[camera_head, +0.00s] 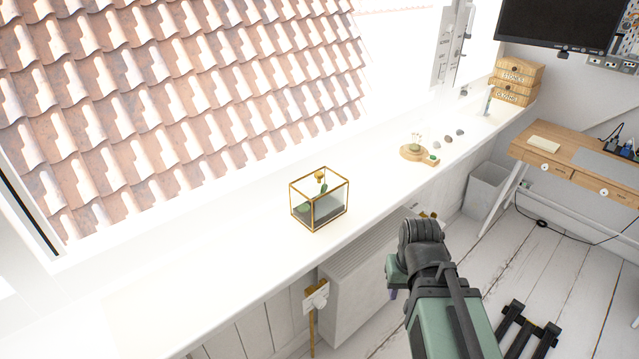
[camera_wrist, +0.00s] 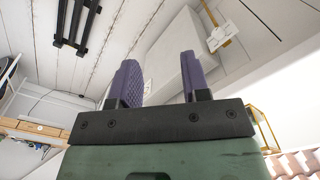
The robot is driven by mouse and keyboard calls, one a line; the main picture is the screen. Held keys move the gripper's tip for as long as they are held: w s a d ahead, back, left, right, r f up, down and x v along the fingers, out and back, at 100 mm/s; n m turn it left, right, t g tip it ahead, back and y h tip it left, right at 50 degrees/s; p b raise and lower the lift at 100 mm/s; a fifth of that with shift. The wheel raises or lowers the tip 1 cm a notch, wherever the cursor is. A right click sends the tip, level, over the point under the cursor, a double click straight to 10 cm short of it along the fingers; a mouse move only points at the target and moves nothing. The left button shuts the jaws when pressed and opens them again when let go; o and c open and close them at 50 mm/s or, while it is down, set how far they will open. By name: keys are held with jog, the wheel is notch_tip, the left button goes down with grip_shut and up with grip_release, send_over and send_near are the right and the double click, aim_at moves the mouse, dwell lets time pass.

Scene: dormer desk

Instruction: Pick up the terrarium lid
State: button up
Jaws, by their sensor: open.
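The terrarium (camera_head: 319,212) is a glass box with a gold frame, standing on the white windowsill, with dark soil and green plants inside. Its lid (camera_head: 320,178) is the top pane, with a small gold knob, and appears to be resting on the box. A gold-framed corner of the terrarium shows at the right edge of the wrist view (camera_wrist: 262,128). My gripper (camera_wrist: 158,80) has two purple fingers, apart and with nothing between them. In the head view my arm is right of and nearer than the terrarium, off the sill's edge, and mostly hides the gripper.
The white sill (camera_head: 240,265) is clear around the terrarium. A white radiator (camera_head: 355,275) hangs below the sill. A desk (camera_head: 570,170) and grey bin (camera_head: 487,190) stand at right.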

dwell(0.3)
jog(key=o, duration=0.3)
